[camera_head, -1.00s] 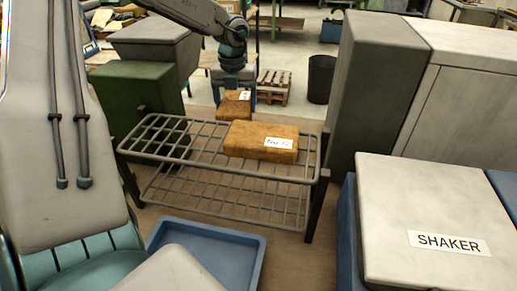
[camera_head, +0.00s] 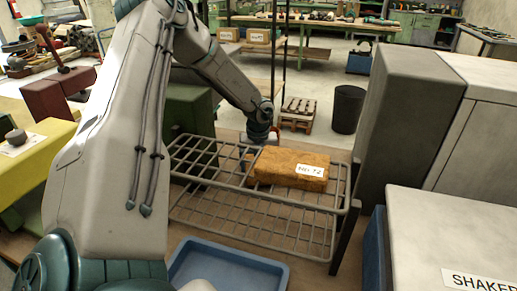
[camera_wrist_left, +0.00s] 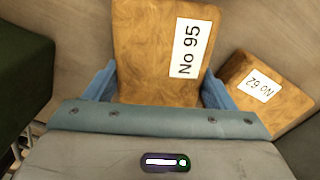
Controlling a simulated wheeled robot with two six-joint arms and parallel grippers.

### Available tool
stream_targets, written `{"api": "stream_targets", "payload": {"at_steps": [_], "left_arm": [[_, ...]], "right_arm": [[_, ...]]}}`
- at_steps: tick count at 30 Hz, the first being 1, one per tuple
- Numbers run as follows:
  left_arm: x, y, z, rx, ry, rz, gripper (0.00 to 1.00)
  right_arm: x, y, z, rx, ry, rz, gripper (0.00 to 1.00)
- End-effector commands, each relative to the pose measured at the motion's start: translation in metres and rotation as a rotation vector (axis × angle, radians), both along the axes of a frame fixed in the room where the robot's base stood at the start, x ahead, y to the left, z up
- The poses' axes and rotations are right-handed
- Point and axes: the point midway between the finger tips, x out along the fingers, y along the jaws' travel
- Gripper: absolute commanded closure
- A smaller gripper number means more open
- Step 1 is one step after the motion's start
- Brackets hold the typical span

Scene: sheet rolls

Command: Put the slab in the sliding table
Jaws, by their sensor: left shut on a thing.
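In the left wrist view, my left gripper (camera_wrist_left: 160,85) is shut on an orange-brown slab (camera_wrist_left: 155,45) labelled No 95, with a blue finger at each side. I cannot tell which thing is the sliding table. My right gripper is not in view.
A blue tray (camera_head: 225,268) lies below and in front of the rack. A tall grey cabinet (camera_head: 412,125) and a box marked SHAKER (camera_head: 455,235) stand at the right. A yellow surface (camera_head: 30,165) is at the left. A black bin (camera_head: 347,108) stands behind.

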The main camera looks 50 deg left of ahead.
Motion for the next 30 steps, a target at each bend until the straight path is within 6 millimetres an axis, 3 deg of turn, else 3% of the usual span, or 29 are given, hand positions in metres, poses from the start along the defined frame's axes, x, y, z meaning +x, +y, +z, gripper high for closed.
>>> {"api": "stream_targets", "payload": {"at_steps": [6, 20, 21, 23, 30], "left_arm": [[0.0, 0.0, -0.01, 0.0, -0.001, 0.0, 0.58], [0.0, 0.0, -0.012, 0.0, -0.001, 0.0, 0.58], [0.0, 0.0, -0.012, -0.001, -0.001, 0.0, 0.15], [0.0, 0.0, -0.012, -0.001, -0.001, 0.0, 0.03], [0.0, 0.0, -0.012, -0.001, -0.001, 0.0, 0.01]], "right_arm": [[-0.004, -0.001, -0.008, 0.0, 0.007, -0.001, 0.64], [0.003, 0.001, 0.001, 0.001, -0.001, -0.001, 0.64], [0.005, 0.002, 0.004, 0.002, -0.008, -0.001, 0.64], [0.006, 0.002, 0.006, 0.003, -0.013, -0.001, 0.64], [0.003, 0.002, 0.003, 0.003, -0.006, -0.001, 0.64]]}}
